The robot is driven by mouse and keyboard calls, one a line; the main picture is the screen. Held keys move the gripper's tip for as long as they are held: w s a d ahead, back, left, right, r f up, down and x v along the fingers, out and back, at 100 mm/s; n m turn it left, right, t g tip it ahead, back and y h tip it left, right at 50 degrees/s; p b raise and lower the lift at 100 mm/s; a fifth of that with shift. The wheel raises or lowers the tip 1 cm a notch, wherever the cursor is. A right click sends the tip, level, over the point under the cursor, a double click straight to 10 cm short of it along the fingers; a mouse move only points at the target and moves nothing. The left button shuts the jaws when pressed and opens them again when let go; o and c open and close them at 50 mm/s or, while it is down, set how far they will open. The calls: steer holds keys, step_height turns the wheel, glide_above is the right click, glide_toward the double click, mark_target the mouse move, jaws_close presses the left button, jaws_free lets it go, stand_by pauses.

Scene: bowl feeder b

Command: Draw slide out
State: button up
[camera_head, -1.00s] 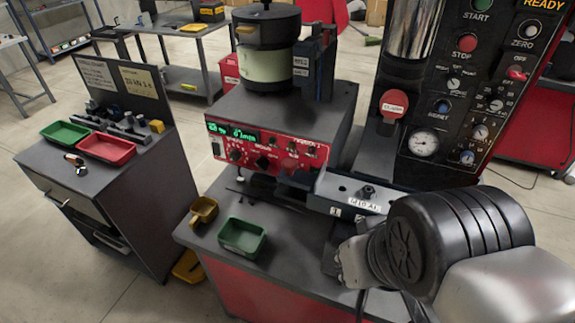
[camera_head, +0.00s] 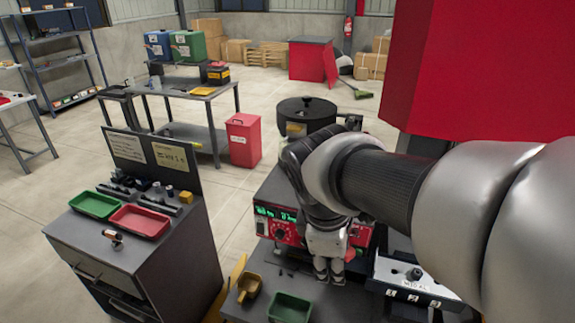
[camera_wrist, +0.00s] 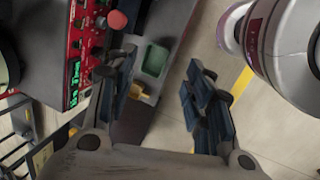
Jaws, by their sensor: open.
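The slide is probably the pale grey block (camera_head: 392,272) with a black knob (camera_head: 414,274) on top and numbered white labels on its front. It sits at the right of the feeder bench in the head view, partly hidden behind my arm. My gripper (camera_head: 328,270) hangs in front of the red control panel (camera_head: 275,222), left of the block and apart from it. In the wrist view my gripper (camera_wrist: 160,72) is open, its two dark fingers wide apart with nothing between them. I cannot make out the slide in the wrist view.
A green tray (camera_head: 289,307) and a yellow scoop-like cup (camera_head: 249,288) lie on the bench front. The round black bowl feeder (camera_head: 306,112) stands behind. A dark cabinet (camera_head: 150,255) with green and red trays stands left. A red button (camera_wrist: 117,19) shows near the fingers.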

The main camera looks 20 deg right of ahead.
steer(key=w+d+r+n+g+h+p, duration=0.1)
steer(key=w+d+r+n+h+p, duration=0.1)
steer(key=w+r+n+p, duration=0.45)
steer(key=shift+n, duration=0.75)
steer(key=b+x, duration=0.1)
steer(key=x, duration=0.5)
steer(key=b+x, duration=0.1)
steer(key=x, duration=0.5)
steer(key=a+b+x, duration=0.1)
steer(key=x, duration=0.5)
steer(key=shift+w+d+f+b, duration=0.15)
steer(key=shift+w+f+b, duration=0.2)
steer(key=shift+w+f, duration=0.1)
jaws_close()
